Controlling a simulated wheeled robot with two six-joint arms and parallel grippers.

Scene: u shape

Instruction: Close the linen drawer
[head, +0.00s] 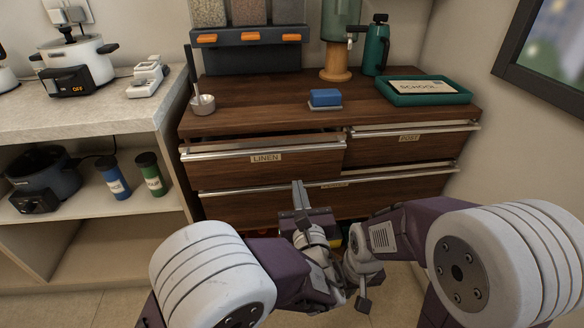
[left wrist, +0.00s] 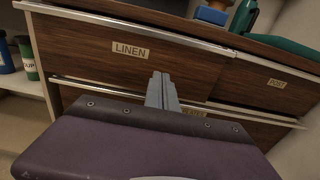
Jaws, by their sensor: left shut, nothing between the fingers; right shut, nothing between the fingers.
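The linen drawer (head: 235,170) is the upper left drawer of the brown wooden dresser, marked with a LINEN label. It stands out from the dresser, with a dark gap behind its metal front rail. In the left wrist view the linen drawer (left wrist: 110,55) fills the upper left. My left gripper (head: 298,188) is shut and empty, pointing at the dresser just below and right of the label. In the left wrist view its fingers (left wrist: 162,88) overlap the drawer front; I cannot tell whether they touch. My right gripper (head: 362,303) is shut and empty, low and away from the drawer.
The upper right drawer (head: 390,150) and the wide lower drawer (head: 240,205) also show gaps. A shelf unit (head: 165,170) adjoins on the left.

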